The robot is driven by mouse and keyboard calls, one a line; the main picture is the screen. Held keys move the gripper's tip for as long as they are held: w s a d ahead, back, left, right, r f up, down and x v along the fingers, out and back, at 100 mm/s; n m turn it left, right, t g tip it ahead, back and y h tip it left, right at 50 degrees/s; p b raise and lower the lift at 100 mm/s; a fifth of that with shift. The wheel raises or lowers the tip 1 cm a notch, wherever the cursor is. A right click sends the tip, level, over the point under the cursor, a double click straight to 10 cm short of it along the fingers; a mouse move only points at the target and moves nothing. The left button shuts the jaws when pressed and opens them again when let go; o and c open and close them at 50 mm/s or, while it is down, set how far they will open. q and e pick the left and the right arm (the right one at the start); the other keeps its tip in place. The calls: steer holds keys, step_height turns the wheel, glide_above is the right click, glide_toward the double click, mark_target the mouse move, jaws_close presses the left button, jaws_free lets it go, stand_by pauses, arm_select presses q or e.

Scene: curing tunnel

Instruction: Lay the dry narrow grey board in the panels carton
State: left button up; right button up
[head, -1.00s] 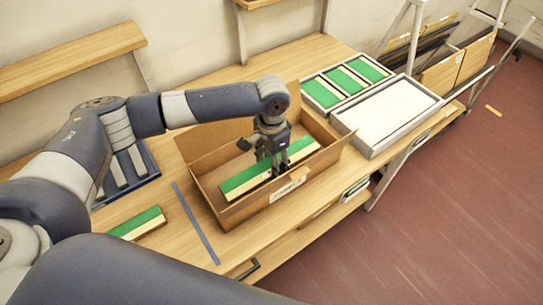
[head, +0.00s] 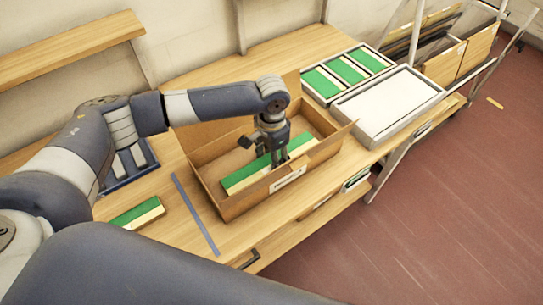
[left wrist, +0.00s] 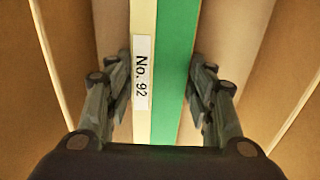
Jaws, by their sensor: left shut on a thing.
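The panels carton (head: 238,207) is an open brown box on the wooden bench, with a label on its front wall. My left gripper (head: 277,162) reaches down into it and is shut on a long narrow board (head: 243,178), green and cream rather than grey in what I see. The board lies lengthwise inside the carton, close to the front wall, which hides its lower edge. I cannot tell whether it touches the floor. In the left wrist view the fingers (left wrist: 165,88) flank the board (left wrist: 174,60), which has a "No. 92" label. My right gripper is out of view.
Another green and cream board (head: 138,213) lies on the bench at left, beside a blue strip (head: 196,217). A blue tray (head: 146,170) with grey pieces stands behind. A tray of green boards (head: 318,97) and a white-topped tray (head: 388,106) stand right of the carton.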

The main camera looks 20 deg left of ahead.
arm_select(q)
steer(key=shift+f, duration=0.25)
steer(key=o, duration=1.2)
step_height(320, 180, up, 12)
stand_by(0.5)
